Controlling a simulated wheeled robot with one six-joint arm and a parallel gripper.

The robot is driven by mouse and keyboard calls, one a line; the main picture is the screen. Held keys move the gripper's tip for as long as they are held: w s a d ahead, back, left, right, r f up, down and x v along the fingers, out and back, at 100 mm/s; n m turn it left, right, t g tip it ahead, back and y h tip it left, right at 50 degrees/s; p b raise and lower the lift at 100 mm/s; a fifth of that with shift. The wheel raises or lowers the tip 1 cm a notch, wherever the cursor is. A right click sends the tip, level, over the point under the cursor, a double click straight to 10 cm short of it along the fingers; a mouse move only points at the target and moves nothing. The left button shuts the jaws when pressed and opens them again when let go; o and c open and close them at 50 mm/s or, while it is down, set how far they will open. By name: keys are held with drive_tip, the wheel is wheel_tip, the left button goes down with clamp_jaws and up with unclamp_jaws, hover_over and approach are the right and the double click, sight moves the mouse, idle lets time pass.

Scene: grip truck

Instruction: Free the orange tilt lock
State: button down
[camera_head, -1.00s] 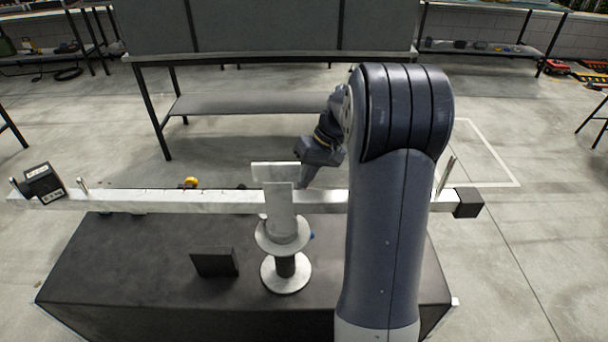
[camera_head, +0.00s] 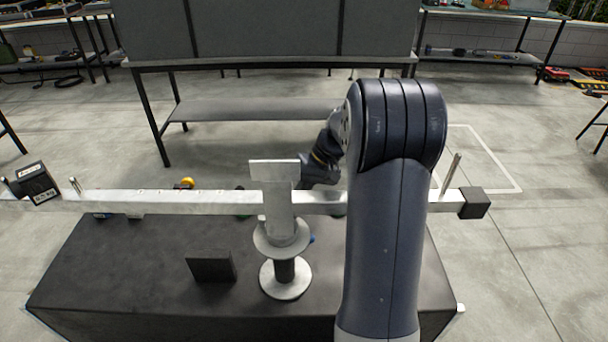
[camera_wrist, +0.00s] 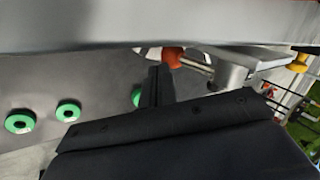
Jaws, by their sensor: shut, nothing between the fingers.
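An orange-red part, likely the tilt lock (camera_wrist: 173,56), shows in the wrist view just under the pale metal beam. The fingertips of my gripper (camera_wrist: 158,76) stand just in front of it, slightly left and below in that view. I cannot tell whether they touch it. The fingers are shut together with nothing held. In the head view my wrist and gripper (camera_head: 320,172) are behind the long beam (camera_head: 170,200), right of the upright post; the beam hides the fingertips. The orange-red part is hidden in the head view.
A white flanged post (camera_head: 279,235) stands on the dark base (camera_head: 130,270). A yellow knob (camera_head: 187,183) sits behind the beam; a yellow-orange knob (camera_wrist: 298,62) shows in the wrist view. Green rings (camera_wrist: 68,110) lie at left there. A black block (camera_head: 211,266) stands on the base.

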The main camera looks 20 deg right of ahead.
drive_tip(key=shift+w+a+f, duration=0.1)
drive_tip(key=shift+a+f, duration=0.15)
drive_tip(key=shift+a, duration=0.05)
drive_tip(key=shift+r, duration=0.1)
idle(0.6)
drive_tip(key=p+v, duration=0.1)
drive_tip(key=v, duration=1.1)
drive_tip(key=shift+a, duration=0.3)
drive_tip(key=b+x, duration=0.1)
drive_tip(key=x, duration=1.1)
drive_tip(key=shift+d, duration=0.3)
